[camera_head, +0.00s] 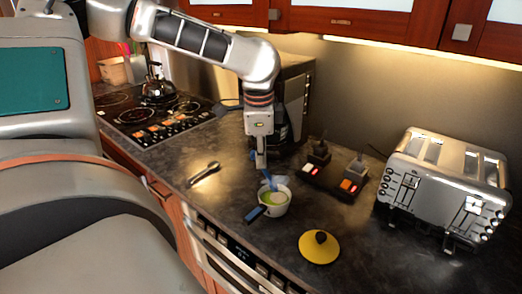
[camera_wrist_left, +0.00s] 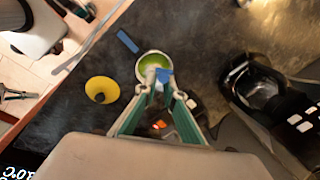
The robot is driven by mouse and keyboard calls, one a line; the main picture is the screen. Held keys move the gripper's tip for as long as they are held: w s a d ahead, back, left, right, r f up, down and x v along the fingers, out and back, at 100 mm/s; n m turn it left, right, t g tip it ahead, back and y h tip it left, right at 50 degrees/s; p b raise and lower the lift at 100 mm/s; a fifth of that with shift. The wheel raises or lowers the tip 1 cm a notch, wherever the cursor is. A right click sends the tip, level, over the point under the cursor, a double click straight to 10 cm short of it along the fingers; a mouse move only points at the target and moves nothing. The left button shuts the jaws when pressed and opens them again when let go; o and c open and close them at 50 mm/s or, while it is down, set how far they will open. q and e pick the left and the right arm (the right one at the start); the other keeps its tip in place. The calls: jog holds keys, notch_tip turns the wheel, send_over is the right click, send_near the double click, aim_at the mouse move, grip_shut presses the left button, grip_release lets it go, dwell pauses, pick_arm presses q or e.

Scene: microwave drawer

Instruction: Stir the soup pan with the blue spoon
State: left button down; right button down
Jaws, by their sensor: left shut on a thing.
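A small white soup pan (camera_head: 275,200) with green soup and a blue handle stands on the dark counter, near its front edge. It also shows in the left wrist view (camera_wrist_left: 140,67). A blue spoon (camera_head: 269,180) stands tilted with its lower end in the pan. In the left wrist view the blue spoon (camera_wrist_left: 164,76) shows between my fingertips. My left gripper (camera_head: 262,164) points down just above the pan, shut on the spoon; it also shows in the left wrist view (camera_wrist_left: 163,92). My right gripper is not in view.
A yellow lid (camera_head: 319,247) with a black knob lies in front of the pan. A metal spoon (camera_head: 203,174) lies to its left. A toaster (camera_head: 446,185) stands at the right, and a coffee machine (camera_head: 290,100) behind my arm. A kettle (camera_head: 157,87) sits on the stove.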

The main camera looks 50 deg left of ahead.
pick_arm(q)
jog(key=shift+f+b, duration=0.3)
jog(key=shift+f, duration=1.6)
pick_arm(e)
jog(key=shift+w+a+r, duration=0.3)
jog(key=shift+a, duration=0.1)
pick_arm(q)
jog(key=shift+d, duration=0.1)
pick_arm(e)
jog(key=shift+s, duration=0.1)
